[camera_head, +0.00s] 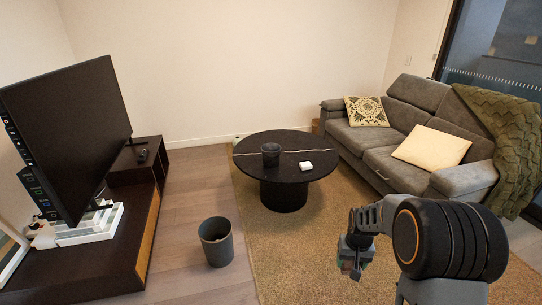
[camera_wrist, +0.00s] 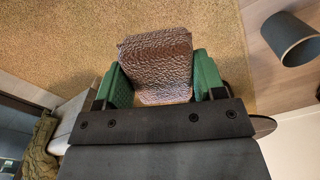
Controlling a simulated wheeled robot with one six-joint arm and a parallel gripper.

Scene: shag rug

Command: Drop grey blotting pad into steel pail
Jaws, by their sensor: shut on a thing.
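My gripper (camera_wrist: 162,82) has green fingers on both sides of a crinkled grey-brown pad (camera_wrist: 155,62) and is shut on it. In the head view my gripper (camera_head: 352,262) hangs above the rug at the lower right, and the pad is hard to make out there. A dark grey pail (camera_head: 216,246) stands upright on the wooden floor, left of the rug and well to the left of my gripper. The pail (camera_wrist: 290,40) also shows at the upper right of the wrist view, apart from the pad.
A round black table (camera_head: 287,178) holds a dark cup (camera_head: 270,154) and a small white item (camera_head: 306,166). A grey sofa (camera_head: 380,139) is at right, a low TV cabinet (camera_head: 110,262) at left. Bare rug (camera_head: 290,250) lies between my gripper and the pail.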

